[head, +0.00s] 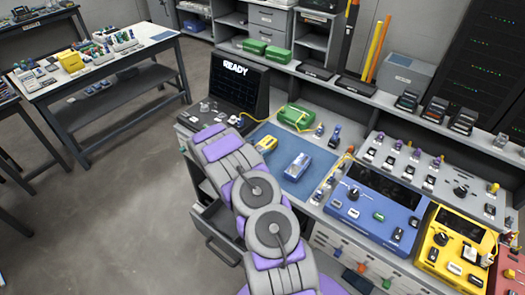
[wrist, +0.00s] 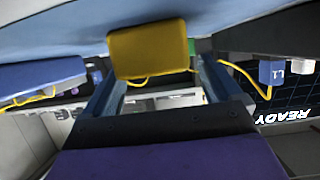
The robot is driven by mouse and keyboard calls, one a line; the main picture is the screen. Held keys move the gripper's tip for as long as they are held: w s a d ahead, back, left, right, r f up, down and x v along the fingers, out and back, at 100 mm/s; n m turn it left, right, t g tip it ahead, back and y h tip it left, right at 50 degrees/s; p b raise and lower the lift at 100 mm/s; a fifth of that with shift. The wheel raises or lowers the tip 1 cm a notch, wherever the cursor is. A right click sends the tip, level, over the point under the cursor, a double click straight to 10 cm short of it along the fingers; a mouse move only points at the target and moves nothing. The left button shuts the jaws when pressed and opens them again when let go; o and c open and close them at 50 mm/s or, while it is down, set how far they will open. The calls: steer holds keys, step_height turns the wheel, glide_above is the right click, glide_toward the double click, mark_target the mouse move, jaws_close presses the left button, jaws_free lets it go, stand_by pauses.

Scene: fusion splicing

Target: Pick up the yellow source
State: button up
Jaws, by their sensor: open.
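The yellow source (head: 265,144) is a small yellow box on the blue mat (head: 273,131), just right of my arm in the head view. In the wrist view, the yellow source (wrist: 148,52) shows ahead between the two fingers of my gripper (wrist: 155,70). My gripper is open, with a finger to either side of it in the picture. I cannot tell whether either finger touches it. In the head view my arm hides the gripper's fingers.
A blue handheld device (head: 297,167) lies on the mat to the right. A green case (head: 296,117) and the black READY screen (head: 235,83) stand behind. A blue panel (head: 372,205) and a larger yellow panel (head: 455,243) fill the bench's right. An open drawer (head: 218,238) juts out below.

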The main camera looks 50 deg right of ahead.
steer(key=shift+x, duration=1)
steer(key=shift+a, duration=0.25)
steer(key=shift+c, duration=0.8)
steer(key=shift+d, duration=0.15)
steer(key=c, duration=1.1)
